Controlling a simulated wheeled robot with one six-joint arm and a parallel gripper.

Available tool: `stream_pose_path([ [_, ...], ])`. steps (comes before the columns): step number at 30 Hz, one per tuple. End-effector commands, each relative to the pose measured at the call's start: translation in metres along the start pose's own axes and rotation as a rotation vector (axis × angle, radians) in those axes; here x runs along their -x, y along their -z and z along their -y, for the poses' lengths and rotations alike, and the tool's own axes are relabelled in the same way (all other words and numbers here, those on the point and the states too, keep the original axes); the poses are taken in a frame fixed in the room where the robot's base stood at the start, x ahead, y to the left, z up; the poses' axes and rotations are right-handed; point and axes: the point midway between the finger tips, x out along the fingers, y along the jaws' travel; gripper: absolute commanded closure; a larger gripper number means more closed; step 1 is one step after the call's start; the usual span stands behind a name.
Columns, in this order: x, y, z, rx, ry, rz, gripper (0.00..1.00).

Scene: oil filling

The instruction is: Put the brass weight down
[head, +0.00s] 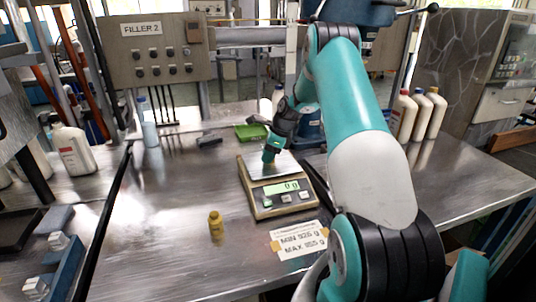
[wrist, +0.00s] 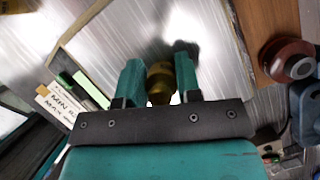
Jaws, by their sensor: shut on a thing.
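My gripper (head: 269,156) is over the steel plate of the scale (head: 282,201), fingers pointing down. In the wrist view its two teal fingers (wrist: 159,82) are shut on a brass weight (wrist: 159,88), which sits between them. The fingers hide this weight in the head view. I cannot tell for sure whether its underside touches the plate. The scale's green display appears to read zeros. A second brass-coloured weight (head: 216,225) stands upright on the steel table, left of the scale and apart from it.
A MIN/MAX card (head: 299,240) lies in front of the scale. A green tray (head: 251,132) is behind it, with a dark object (head: 209,141) to its left. White bottles (head: 404,115) stand at the right and another (head: 72,150) at the left. The table left of the scale is mostly clear.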

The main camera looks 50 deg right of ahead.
Motion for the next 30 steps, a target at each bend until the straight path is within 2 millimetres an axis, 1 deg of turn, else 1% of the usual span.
stream_pose_path([
  [8, -0.001, 0.0, 0.0, 0.001, 0.001, 0.0, 0.97],
  [9, -0.001, 0.0, 0.0, 0.0, 0.001, 0.0, 0.59],
  [11, -0.001, 0.0, 0.0, 0.001, 0.001, 0.0, 0.45],
  [12, -0.001, 0.0, 0.0, 0.001, 0.001, 0.0, 0.42],
  [19, -0.001, 0.0, 0.0, 0.001, 0.001, 0.0, 0.42],
  [22, 0.005, -0.001, 0.001, 0.001, 0.003, 0.001, 0.42],
  [26, 0.024, -0.001, 0.001, 0.002, 0.006, 0.001, 0.42],
  [30, 0.056, -0.001, 0.001, 0.0, 0.006, 0.001, 0.42],
])
